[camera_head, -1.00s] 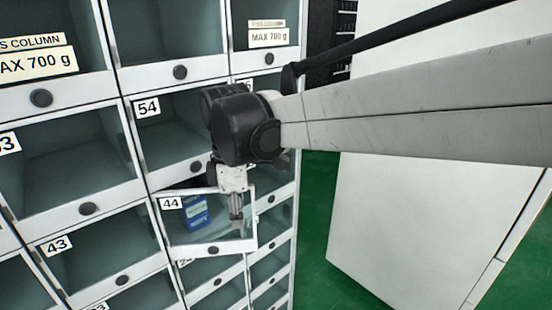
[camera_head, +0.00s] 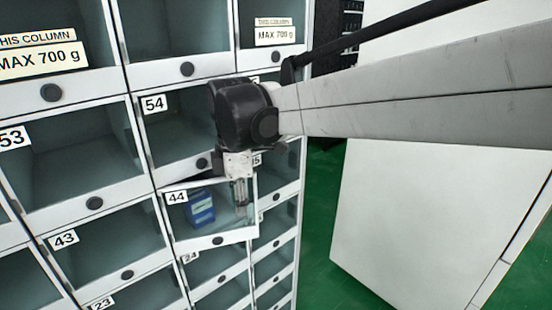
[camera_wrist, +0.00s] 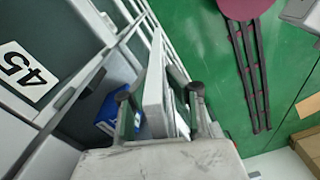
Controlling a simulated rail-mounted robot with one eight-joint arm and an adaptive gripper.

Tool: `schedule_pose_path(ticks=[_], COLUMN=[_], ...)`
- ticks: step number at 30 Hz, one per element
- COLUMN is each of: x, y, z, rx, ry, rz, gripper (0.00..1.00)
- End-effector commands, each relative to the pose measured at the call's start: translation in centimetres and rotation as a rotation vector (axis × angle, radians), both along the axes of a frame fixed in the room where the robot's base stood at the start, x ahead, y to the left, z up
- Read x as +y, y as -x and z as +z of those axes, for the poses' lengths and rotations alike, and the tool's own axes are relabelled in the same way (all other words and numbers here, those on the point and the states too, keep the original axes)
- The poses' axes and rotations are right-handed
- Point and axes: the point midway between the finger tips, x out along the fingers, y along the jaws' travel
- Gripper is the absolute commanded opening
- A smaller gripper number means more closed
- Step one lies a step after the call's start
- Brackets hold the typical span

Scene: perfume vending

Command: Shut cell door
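The door of cell 44 (camera_head: 217,238) is a clear panel with a white frame and a dark round knob. It stands ajar, its right side out from the cabinet front. A blue box (camera_head: 200,208) shows through it and also in the wrist view (camera_wrist: 106,113). My gripper (camera_head: 241,198) points down at the door's right side. In the wrist view my gripper (camera_wrist: 160,92) has its two fingers apart, with the white door edge (camera_wrist: 154,95) between them. I cannot tell whether either finger touches the door.
The cabinet has rows of clear-fronted cells, including cell 54 (camera_head: 170,135) above and cell 43 (camera_head: 95,255) to the left. Green floor (camera_head: 318,215) shows to the right, with a large white panel (camera_head: 390,235) beyond. A dark red stool (camera_wrist: 246,40) appears in the wrist view.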

Motion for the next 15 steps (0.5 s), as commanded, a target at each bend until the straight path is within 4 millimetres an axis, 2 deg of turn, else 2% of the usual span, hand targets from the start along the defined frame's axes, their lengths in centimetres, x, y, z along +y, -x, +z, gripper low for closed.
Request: schedule_pose_path(ticks=[3, 11, 15], x=[0.00, -0.03, -0.04], y=[0.01, 0.01, 0.01], z=[0.00, 0.01, 0.70], rx=[0.000, 0.000, 0.000], ry=[0.000, 0.001, 0.001], rz=[0.000, 0.000, 0.000], gripper=[0.27, 0.27, 0.27])
